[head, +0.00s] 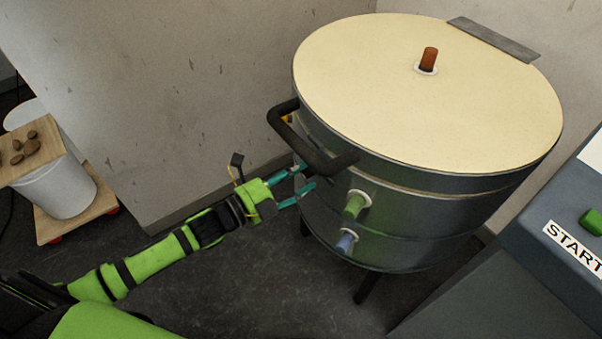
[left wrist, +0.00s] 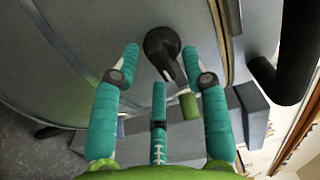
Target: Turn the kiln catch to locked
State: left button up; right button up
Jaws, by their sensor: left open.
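The kiln (head: 400,195) is a grey metal drum with a cream lid (head: 430,90). In the left wrist view, the kiln catch (left wrist: 163,45) is a black round hub with a short lever on the kiln wall. Its lever slants down and right in that picture. My left gripper (head: 304,180) is at the kiln's left side, under the lid handle. Its teal fingers are spread open around the catch in the left wrist view (left wrist: 162,60), with no clear grip on it. The catch is hidden in the head view. My right gripper is not in view.
The black lid handle (head: 305,145) juts out just above my left gripper. A green plug (head: 354,205) and a blue plug (head: 346,242) stick out to its right. A grey START box (head: 545,225) stands at right, a white bucket (head: 62,190) at left.

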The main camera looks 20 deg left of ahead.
pick_arm(q)
jog(key=shift+w+d, duration=0.25)
jog(key=shift+w, duration=0.1)
jog(key=c, duration=0.9)
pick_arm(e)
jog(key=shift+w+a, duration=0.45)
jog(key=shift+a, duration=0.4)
